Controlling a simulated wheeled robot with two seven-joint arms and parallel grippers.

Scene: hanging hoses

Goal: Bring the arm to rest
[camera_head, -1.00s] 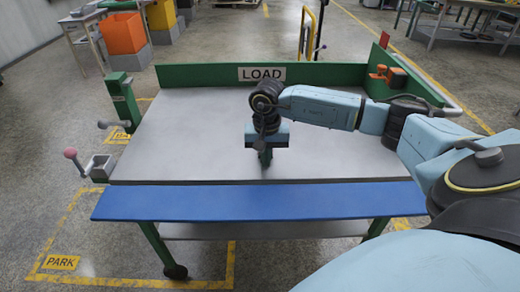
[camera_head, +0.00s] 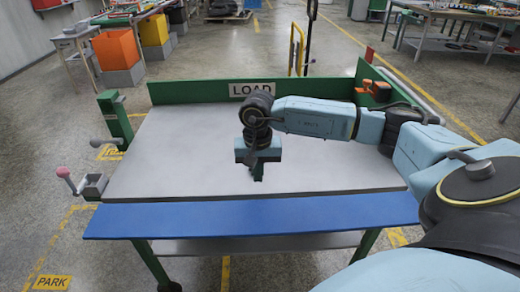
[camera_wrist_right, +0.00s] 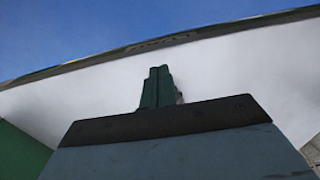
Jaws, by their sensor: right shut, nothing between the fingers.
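My right arm comes in from the right in the head view and reaches over the grey table top (camera_head: 180,160). My right gripper (camera_head: 258,175) points down above the middle of the table. Its green fingers are together and hold nothing. In the right wrist view the shut fingers (camera_wrist_right: 158,88) show against the pale table top, with a blue area beyond. I cannot tell how far the fingertips are above the surface. My left gripper is not in view.
The table has a blue front edge (camera_head: 250,218) and a green back wall with a LOAD sign (camera_head: 257,88). An orange clamp-like part (camera_head: 376,88) is at the back right. A crank with a pink knob (camera_head: 64,172) stands out on the left. The table top is otherwise bare.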

